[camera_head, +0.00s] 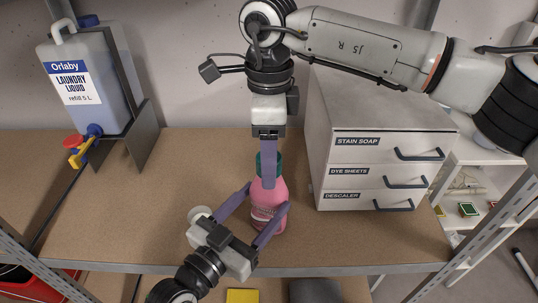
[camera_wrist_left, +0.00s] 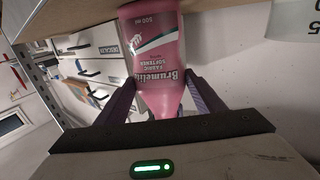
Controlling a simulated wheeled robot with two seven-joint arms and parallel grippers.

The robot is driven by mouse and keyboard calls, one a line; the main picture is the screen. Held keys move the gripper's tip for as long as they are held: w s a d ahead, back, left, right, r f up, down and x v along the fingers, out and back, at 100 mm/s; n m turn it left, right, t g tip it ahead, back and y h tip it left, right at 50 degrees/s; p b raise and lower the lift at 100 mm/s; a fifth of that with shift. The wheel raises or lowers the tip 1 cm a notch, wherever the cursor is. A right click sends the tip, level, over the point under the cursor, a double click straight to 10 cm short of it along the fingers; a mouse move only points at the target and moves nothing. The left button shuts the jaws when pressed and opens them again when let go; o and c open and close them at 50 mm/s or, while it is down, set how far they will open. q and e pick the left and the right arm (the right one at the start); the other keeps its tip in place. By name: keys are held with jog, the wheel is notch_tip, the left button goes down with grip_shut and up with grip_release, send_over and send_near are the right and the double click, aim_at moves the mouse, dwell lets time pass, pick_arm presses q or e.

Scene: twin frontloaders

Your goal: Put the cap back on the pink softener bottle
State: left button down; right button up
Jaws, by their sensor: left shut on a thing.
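The pink softener bottle (camera_head: 268,204) stands upright on the brown shelf. My left gripper (camera_head: 262,212) is shut on it from the front left, one finger on each side. In the left wrist view the bottle (camera_wrist_left: 155,55) appears upside down between the two fingers (camera_wrist_left: 165,92), label facing the camera. A teal cap (camera_head: 279,163) shows at the bottle's top, partly hidden by a finger of my right gripper (camera_head: 268,172), which points straight down from above. I cannot tell whether the cap is seated. The right gripper's other finger is hidden.
A white drawer unit (camera_head: 322,150) stands close on the right, its handles facing forward. A laundry liquid canister (camera_head: 85,85) with a tap stands at the back left. The shelf's left middle is clear.

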notch_tip(320, 180, up, 12)
dwell(0.6)
pick_arm(q)
jog(key=shift+c, duration=2)
grip_release()
jog(key=v, duration=1)
jog(key=shift+b, duration=0.4)
pick_arm(e)
jog(key=shift+f, duration=0.45)
pick_arm(q)
jog(key=shift+s+a, duration=0.1)
jog(key=shift+a, duration=0.05)
